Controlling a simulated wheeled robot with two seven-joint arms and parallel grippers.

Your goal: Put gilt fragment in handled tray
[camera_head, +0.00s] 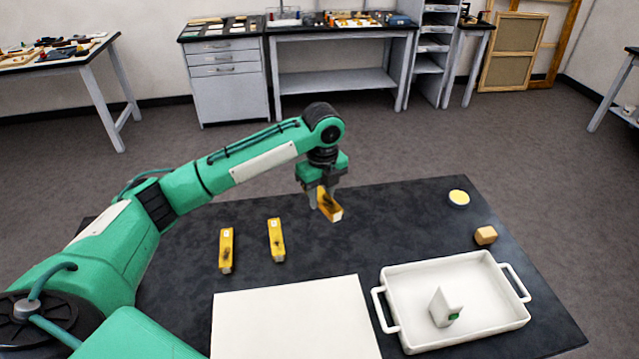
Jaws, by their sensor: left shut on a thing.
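My left gripper (323,196) is shut on a gilt fragment (330,206), a yellow-gold bar with dark marks, and holds it over the back part of the dark table. Two similar gilt bars lie on the table to the left, one (226,250) further left and one (276,240) nearer the gripper. The white handled tray (400,283) stands at the front right, with a handle on its left and right sides. A small white block with a green mark (445,308) is inside it. My right gripper is not in view.
A white board (290,322) lies at the table's front, left of the tray. A small tan block (485,235) and a round yellow-topped container (458,198) are at the right. The dark table (400,222) is clear between the gripper and the tray.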

